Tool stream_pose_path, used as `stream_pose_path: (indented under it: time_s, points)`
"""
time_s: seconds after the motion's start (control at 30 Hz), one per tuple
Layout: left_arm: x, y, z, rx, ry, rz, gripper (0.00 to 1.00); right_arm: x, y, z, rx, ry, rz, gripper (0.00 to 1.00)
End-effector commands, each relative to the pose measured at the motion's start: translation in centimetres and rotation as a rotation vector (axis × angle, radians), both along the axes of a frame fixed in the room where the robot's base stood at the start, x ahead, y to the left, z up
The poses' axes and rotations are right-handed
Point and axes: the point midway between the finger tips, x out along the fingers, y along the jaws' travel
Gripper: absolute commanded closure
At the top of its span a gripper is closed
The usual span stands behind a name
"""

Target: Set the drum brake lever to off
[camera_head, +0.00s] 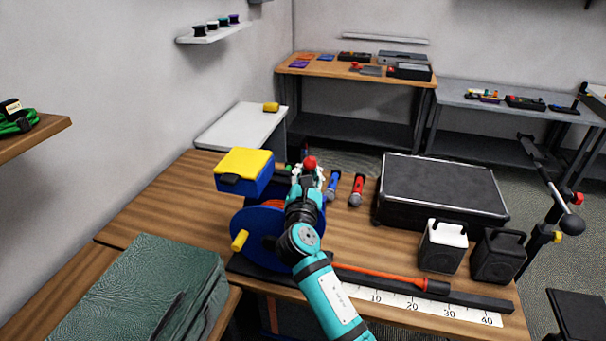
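The cable drum (250,222) has blue flanges with orange cable between them and stands at the table's front left. A yellow crank handle (239,240) sticks out of its near side. A red ball knob (310,162), which looks like the top of the brake lever, shows just beyond and above my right gripper (308,178). The lever's shaft and its off mark are hidden behind my gripper and arm. My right gripper is seen from behind, at the drum's right side; I cannot tell whether its fingers touch the knob or lever. My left gripper is not in view.
A blue box with a yellow lid (245,163) stands behind the drum. An orange cable (390,275) runs above a white ruler (420,303) along the front edge.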

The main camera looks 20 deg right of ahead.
Motion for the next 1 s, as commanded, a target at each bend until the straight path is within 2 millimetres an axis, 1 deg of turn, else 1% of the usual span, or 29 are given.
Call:
stream_pose_path:
  time_s: [0.03, 0.4, 0.97, 1.0]
  points:
    - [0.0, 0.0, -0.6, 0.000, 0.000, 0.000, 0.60, -0.3, -0.1, -0.9, 0.012, -0.001, -0.003, 1.00]
    - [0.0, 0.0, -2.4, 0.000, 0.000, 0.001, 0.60, -0.7, -0.8, -1.3, 0.135, -0.083, -0.005, 1.00]
    - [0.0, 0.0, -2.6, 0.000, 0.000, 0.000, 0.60, -0.8, -0.9, -1.3, 0.165, -0.102, -0.005, 1.00]
    - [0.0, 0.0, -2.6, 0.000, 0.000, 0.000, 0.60, -0.8, -0.9, -1.3, 0.165, -0.102, -0.005, 0.94]
